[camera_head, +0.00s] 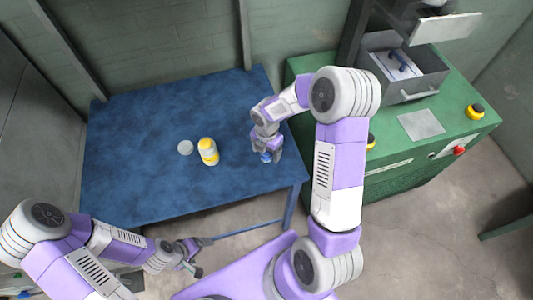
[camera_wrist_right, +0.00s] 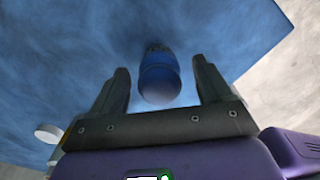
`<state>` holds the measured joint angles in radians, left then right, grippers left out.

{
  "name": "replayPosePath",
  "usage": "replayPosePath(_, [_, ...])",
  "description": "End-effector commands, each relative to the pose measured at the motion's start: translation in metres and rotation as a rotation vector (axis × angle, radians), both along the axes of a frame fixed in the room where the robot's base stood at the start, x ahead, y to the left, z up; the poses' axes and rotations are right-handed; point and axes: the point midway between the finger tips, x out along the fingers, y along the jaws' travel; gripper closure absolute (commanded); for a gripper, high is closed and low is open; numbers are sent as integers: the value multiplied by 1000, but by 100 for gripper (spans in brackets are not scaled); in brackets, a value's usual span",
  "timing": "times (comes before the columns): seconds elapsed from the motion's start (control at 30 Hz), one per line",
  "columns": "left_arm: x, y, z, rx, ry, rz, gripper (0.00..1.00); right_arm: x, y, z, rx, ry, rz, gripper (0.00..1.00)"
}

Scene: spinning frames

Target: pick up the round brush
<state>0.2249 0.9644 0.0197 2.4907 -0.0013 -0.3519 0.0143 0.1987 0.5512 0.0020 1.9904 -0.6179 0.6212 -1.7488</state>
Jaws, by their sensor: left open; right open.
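A blue rounded object, which looks like the round brush (camera_wrist_right: 159,78), lies between the open fingers of my right gripper (camera_wrist_right: 162,88) in the right wrist view. Its rounded end faces the palm, and a dark band shows at its far end. Gaps show on both sides, so the fingers do not grip it. In the head view the brush is a small blue patch (camera_head: 266,157) under my right gripper (camera_head: 268,153), mostly hidden, near the right side of the blue table (camera_head: 130,170). My left gripper (camera_head: 192,258) is open and empty, off the table's front edge.
A yellow and white can (camera_head: 208,151) and a flat grey disc (camera_head: 185,147) are left of my right gripper. A green workbench (camera_head: 460,128) stands to the right with a grey bin (camera_head: 412,88) and yellow buttons. The table's left half is clear.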

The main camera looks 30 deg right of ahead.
Motion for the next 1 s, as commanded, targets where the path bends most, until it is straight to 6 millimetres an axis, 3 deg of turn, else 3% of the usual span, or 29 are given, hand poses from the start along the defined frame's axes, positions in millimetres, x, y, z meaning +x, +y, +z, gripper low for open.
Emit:
replayPosePath(0.07, [0, 0, 0, 0, 0, 0, 12, 0, 0, 0, 0, 0, 0, 30])
replayPosePath(0.4, [0, 0, 0, 0, 0, 0, 12, 0, 0, 0, 0, 0, 0, 82])
replayPosePath(0.73, [0, 0, 3, 0, 0, 0, 12, 0, 0, 10, 0, -1, -1, 82])
replayPosePath(1.0, [0, 0, 17, 0, 0, 0, 12, 1, 0, 64, -1, -5, -1, 83])
